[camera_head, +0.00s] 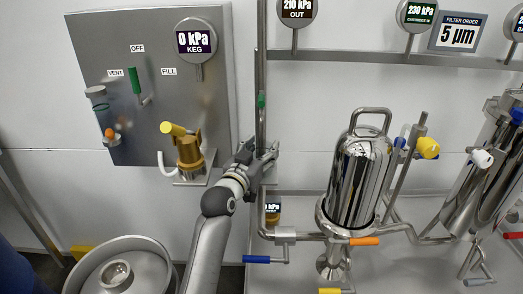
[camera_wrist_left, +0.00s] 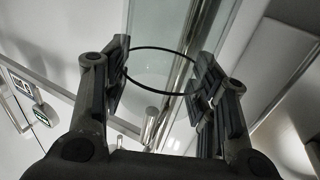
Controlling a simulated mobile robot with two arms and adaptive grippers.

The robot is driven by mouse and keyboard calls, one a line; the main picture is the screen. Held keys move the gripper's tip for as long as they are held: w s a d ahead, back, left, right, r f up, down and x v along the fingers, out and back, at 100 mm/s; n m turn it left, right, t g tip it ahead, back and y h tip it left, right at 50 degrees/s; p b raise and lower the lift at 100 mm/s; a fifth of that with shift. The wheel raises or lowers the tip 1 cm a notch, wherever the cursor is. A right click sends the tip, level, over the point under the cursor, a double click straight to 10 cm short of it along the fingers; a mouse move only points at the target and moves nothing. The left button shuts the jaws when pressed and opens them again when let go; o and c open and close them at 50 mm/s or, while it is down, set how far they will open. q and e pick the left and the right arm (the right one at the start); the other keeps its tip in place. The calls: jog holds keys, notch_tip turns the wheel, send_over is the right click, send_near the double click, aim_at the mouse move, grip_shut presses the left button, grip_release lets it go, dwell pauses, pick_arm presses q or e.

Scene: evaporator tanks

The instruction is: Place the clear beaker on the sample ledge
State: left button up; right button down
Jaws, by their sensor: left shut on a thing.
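My left gripper (camera_head: 262,158) is in front of the wall, just right of the brass valve fitting. In the left wrist view its two fingers (camera_wrist_left: 160,85) are on either side of the clear beaker (camera_wrist_left: 157,68), whose dark round rim shows between them. The gripper is shut on the beaker. In the head view the beaker is too transparent and too covered by the gripper to make out. A small grey ledge (camera_head: 188,183) juts from the wall under the brass fitting; I cannot tell whether it is the sample ledge. My right gripper is not in view.
The brass fitting (camera_head: 190,153) with a yellow handle stands left of my gripper. A vertical pipe (camera_head: 261,60) runs close by it. A steel filter housing (camera_head: 358,180) with coloured valve handles stands to the right. A round steel vessel (camera_head: 150,250) is at lower left.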

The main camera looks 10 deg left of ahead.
pick_arm(q)
jog(key=shift+f, duration=0.2)
jog(key=o, duration=1)
jog(key=shift+r, duration=0.2)
jog(key=shift+s+a, duration=0.1)
jog(key=shift+s, duration=0.15)
jog(key=shift+s+a+p, duration=0.2)
jog(key=shift+s+p, duration=0.1)
jog(key=shift+s, duration=0.8)
jog(key=s+a+p, duration=0.1)
jog(key=s, duration=0.8)
jog(key=shift+a, duration=0.35)
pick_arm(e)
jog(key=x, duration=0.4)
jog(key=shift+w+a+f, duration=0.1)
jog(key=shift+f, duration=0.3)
